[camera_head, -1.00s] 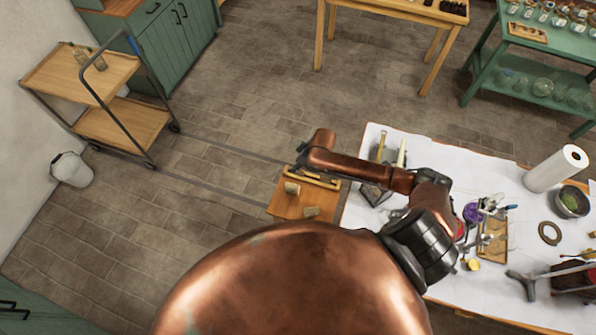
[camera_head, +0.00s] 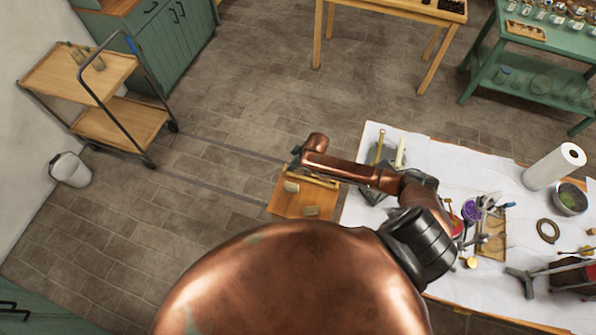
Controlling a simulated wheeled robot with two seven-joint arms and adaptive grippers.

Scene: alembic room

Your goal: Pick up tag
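My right arm crosses from the lower right to above a small wooden surface (camera_head: 300,203) beside the white-covered table. The dark end at my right gripper (camera_head: 297,155) shows only in part at the far end of the copper arm. It is over or just behind the wooden surface's back edge, and its fingers cannot be made out. Two small tan pieces, possibly tags, lie on that surface: one (camera_head: 291,186) near the back and one (camera_head: 311,211) near the front. No marking on them can be read. My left gripper is not in view.
The white-covered table (camera_head: 390,220) at right holds a paper roll (camera_head: 553,168), a bowl (camera_head: 570,198) and several tools. A large copper dome (camera_head: 290,285) fills the bottom. A wooden cart (camera_head: 120,125) and a white bucket (camera_head: 70,169) stand left.

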